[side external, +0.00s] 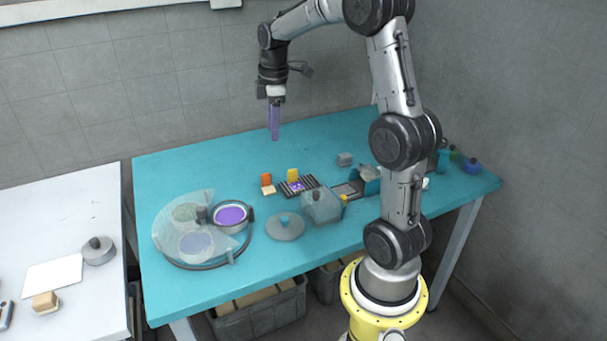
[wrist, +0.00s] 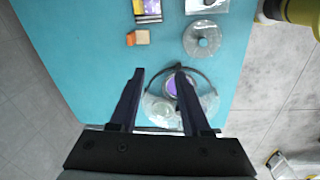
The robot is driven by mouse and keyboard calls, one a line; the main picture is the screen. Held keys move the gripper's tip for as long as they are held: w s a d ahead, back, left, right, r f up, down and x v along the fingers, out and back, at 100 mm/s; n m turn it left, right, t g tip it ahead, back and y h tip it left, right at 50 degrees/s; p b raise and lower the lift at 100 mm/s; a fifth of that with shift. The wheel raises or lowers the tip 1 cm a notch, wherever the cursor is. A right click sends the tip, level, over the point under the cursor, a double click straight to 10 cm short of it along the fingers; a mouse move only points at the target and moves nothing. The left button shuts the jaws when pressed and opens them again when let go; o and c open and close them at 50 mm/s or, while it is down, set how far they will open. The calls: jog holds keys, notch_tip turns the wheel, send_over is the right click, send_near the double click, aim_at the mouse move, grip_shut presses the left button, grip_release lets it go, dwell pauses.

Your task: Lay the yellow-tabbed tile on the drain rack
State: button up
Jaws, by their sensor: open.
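My gripper (side external: 274,138) is open and empty, pointing down, high above the table and behind the rack in the side view. Its two fingers (wrist: 160,70) stand apart in the wrist view with nothing between them.
A clear round vessel with a purple-filled bowl (side external: 231,215) stands at the left. A grey disc (side external: 285,228) and a clear lidded box (side external: 322,207) are in front. The table's back left is clear.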

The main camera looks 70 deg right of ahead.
jog(key=s+a+r+m+t, duration=0.1)
jog(key=s+a+r, duration=0.15)
jog(key=a, duration=0.45)
jog(key=s+a+r+m+t, duration=0.1)
jog(key=s+a+r+m, duration=0.15)
jog(key=a, duration=0.45)
jog(key=s+a+f+m+t, duration=0.2)
jog(key=s+a+m, duration=0.1)
jog(key=s+a, duration=0.7)
jog(key=shift+s+f+y, duration=0.25)
jog(key=shift+s+y, duration=0.15)
jog(key=shift+s, duration=0.45)
